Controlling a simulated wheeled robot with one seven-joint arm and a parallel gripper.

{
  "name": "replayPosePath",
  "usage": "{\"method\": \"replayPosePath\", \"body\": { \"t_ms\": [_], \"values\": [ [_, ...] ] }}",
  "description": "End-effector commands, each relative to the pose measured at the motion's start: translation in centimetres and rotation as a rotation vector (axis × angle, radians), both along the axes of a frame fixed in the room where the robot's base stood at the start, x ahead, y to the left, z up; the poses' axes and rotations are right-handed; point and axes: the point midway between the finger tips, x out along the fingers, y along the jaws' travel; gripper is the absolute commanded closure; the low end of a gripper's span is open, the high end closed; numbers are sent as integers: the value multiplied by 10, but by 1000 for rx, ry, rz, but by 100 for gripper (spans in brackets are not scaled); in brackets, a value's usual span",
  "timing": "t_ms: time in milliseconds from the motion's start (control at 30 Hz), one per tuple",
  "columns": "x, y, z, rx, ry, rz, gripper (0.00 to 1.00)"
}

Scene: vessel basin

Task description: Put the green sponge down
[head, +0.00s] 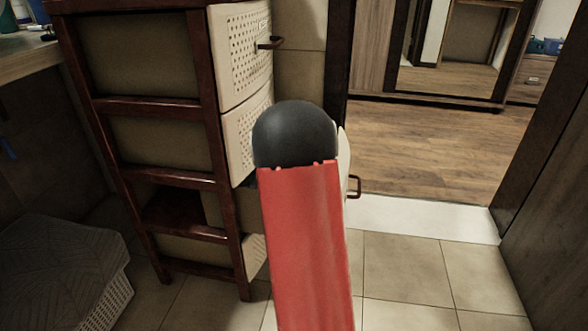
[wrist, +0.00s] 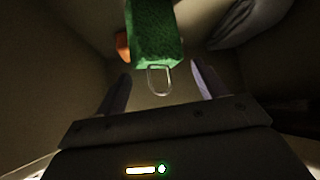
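The green sponge (wrist: 155,35) shows at the top centre of the wrist view, with a thin pale loop (wrist: 160,82) at its near end. My gripper (wrist: 161,70) is open, its two fingers spread wide on either side of the loop. The sponge lies beyond the fingertips, and neither finger appears to touch it. A beige surface surrounds them, seemingly the inside of a drawer. In the head view my red arm hides the gripper and the sponge.
A dark wooden frame (head: 160,107) holds several beige drawers (head: 240,60); one lower drawer juts out behind my arm. In the wrist view an orange thing (wrist: 122,45) lies left of the sponge and a greyish thing (wrist: 250,22) at upper right. Tiled floor (head: 405,265) is clear at right.

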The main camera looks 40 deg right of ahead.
Motion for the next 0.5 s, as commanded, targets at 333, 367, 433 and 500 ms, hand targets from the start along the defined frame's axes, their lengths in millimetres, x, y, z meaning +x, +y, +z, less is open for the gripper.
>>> {"method": "replayPosePath", "body": {
  "t_ms": [333, 367, 433, 500],
  "values": [
    [0, 0, 1, 0, 0, 0, 18],
    [0, 0, 1, 0, 0, 0, 18],
    [0, 0, 5, 1, 0, -1, 18],
    [0, 0, 12, 1, 0, -1, 18]
  ]
}}
